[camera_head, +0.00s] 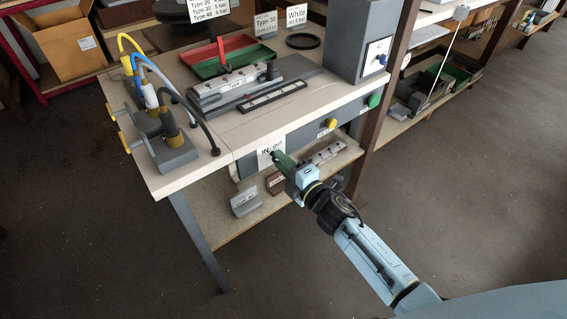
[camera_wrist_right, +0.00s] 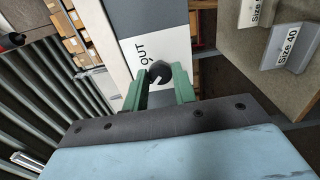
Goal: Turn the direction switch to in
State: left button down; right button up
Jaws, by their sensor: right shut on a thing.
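The direction switch is a dark knob (camera_wrist_right: 159,72) on a white plate (camera_head: 265,158) marked IN and OUT, on the front of the workbench. The plate also shows in the right wrist view (camera_wrist_right: 150,48), where OUT is readable. My right gripper (camera_head: 275,155) has its green fingers at the plate. In the right wrist view its fingertips (camera_wrist_right: 160,76) sit on both sides of the knob and are shut on it. The fingers cover much of the switch in the head view, so its setting cannot be read. My left gripper is not in view.
On the front panel right of the switch are a yellow button (camera_head: 331,123) and a green button (camera_head: 374,100). A lower shelf (camera_head: 225,222) with labelled profiles lies below my right gripper. Cables and clamps (camera_head: 165,125) stand on the bench's left end.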

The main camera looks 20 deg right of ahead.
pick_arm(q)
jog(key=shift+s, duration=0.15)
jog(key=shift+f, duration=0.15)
pick_arm(e)
jog(key=o, duration=1)
jog(key=shift+s, duration=0.1)
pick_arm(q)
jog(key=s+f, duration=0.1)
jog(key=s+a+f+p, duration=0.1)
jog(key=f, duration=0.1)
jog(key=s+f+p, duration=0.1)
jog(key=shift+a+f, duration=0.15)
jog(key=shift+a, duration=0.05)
pick_arm(e)
jog(key=v, duration=1.3)
jog(key=shift+s, duration=0.15)
